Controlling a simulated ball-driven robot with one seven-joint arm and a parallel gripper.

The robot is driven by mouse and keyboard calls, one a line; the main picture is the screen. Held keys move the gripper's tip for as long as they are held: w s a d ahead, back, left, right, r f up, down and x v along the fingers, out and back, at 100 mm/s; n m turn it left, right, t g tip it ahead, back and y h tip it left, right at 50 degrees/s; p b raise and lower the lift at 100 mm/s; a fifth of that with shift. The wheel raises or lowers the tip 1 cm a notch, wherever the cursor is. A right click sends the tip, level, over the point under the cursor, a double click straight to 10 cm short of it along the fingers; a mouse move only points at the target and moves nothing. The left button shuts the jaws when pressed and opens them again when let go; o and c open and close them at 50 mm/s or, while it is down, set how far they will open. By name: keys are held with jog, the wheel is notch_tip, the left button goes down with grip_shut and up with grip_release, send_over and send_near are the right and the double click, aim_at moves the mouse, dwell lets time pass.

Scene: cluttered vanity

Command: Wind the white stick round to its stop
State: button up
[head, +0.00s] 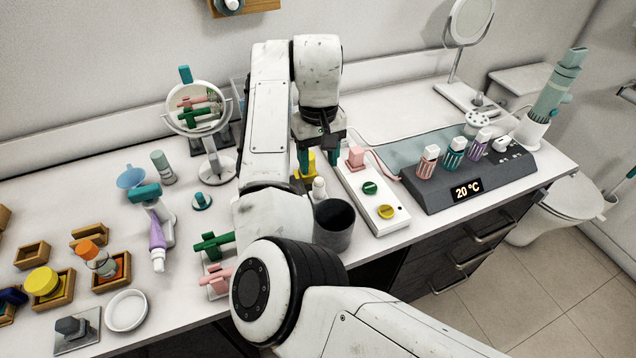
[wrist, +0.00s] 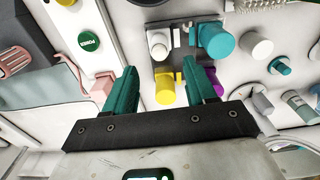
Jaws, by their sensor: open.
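The white stick (wrist: 158,44) stands in a dark grey holder (wrist: 182,42) in the wrist view, beside a large teal stick (wrist: 214,40), a yellow one (wrist: 165,88) and a purple one (wrist: 213,82). In the head view the white stick (head: 319,187) shows beside my arm, near the yellow one (head: 306,165). My gripper (wrist: 160,70) is open, with its teal fingers apart and pointing down; it also shows in the head view (head: 318,160). The yellow stick appears between the fingers in the wrist view. The white stick appears just beyond the fingertips, apart from them. My arm hides the rest of the holder in the head view.
A dark cup (head: 333,228) stands in front of the white stick. A white strip (head: 362,190) with a pink block and green and yellow buttons lies to the right. Green (head: 213,246) and pink (head: 215,281) handled pieces stand left of my arm.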

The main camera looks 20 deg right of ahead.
aim_at(319, 179)
notch_tip(319, 179, down, 8)
jog(key=shift+f+p, duration=0.2)
jog(key=shift+p, duration=0.1)
jog(key=shift+c, duration=0.3)
grip_shut()
